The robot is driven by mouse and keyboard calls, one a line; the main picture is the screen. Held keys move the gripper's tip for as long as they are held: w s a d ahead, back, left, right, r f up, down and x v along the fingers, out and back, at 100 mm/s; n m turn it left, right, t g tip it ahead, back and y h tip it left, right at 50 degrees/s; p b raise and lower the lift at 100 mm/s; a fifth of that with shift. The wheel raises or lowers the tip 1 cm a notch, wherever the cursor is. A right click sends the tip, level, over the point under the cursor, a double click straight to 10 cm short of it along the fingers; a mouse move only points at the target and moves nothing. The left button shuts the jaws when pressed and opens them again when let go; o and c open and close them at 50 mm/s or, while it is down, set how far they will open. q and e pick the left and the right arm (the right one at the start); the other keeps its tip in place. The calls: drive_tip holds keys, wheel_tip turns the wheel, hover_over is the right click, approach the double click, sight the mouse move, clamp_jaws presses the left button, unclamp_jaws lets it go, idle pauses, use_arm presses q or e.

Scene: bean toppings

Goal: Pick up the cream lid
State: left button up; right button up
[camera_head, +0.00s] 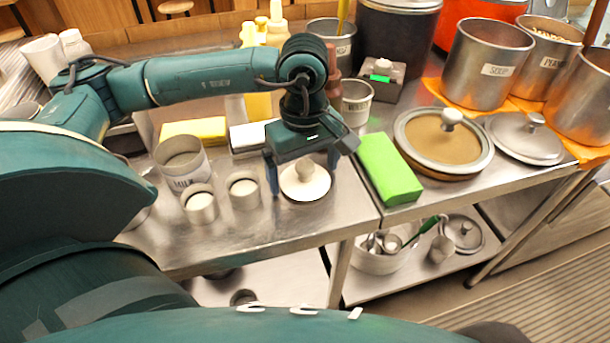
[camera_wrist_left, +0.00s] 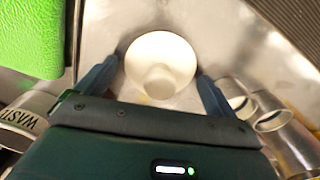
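The cream lid (camera_head: 306,183) is a round pale disc with a knob, lying on the steel table. It also shows in the left wrist view (camera_wrist_left: 160,58), between the fingers. My left gripper (camera_head: 303,179) is open above the lid, with one finger on each side of it. In the left wrist view the left gripper (camera_wrist_left: 160,82) shows both fingers spread and the knob near the middle between them. I cannot tell whether the fingers touch the lid's rim. My right gripper is not in view.
Two small cups (camera_head: 244,190) and a MILK can (camera_head: 182,163) stand left of the lid. A green block (camera_head: 390,168) lies to the right, by a large brown-topped lidded pot (camera_head: 443,145). The table's front strip below the lid is clear.

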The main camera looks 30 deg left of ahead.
use_arm(q)
drive_tip(key=c, duration=0.6)
